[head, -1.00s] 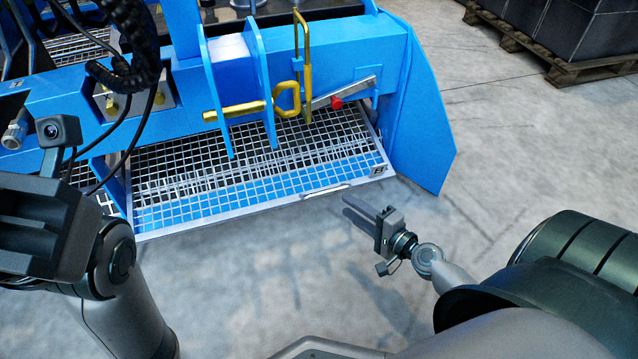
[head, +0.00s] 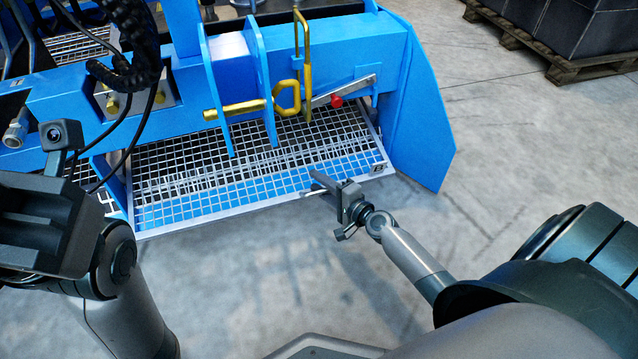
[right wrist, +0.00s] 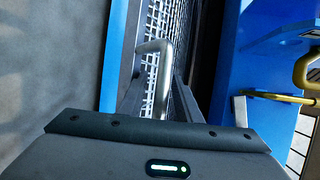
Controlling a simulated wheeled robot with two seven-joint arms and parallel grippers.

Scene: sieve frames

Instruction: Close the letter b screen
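The mesh screen (head: 210,211) is a white-framed grid, tilted under the blue machine, with its lower edge out at the front. A small letter plate (head: 377,168) sits at its right corner; I cannot read it surely. Its silver U-shaped handle (right wrist: 158,80) shows clearly in the right wrist view, in front of the mesh. My right gripper (head: 318,183) is at the screen's front edge, by the handle. Its fingers look apart, one on either side of the handle; contact cannot be made out. My left arm stands at the left; its fingertips are not in view.
The blue machine beam (head: 350,62) runs above the screen, with a yellow latch (head: 291,98) and a lever with a red knob (head: 337,101). A blue side plate (head: 420,130) stands to the right. A loaded pallet (head: 560,70) is at the back right. The floor in front is clear.

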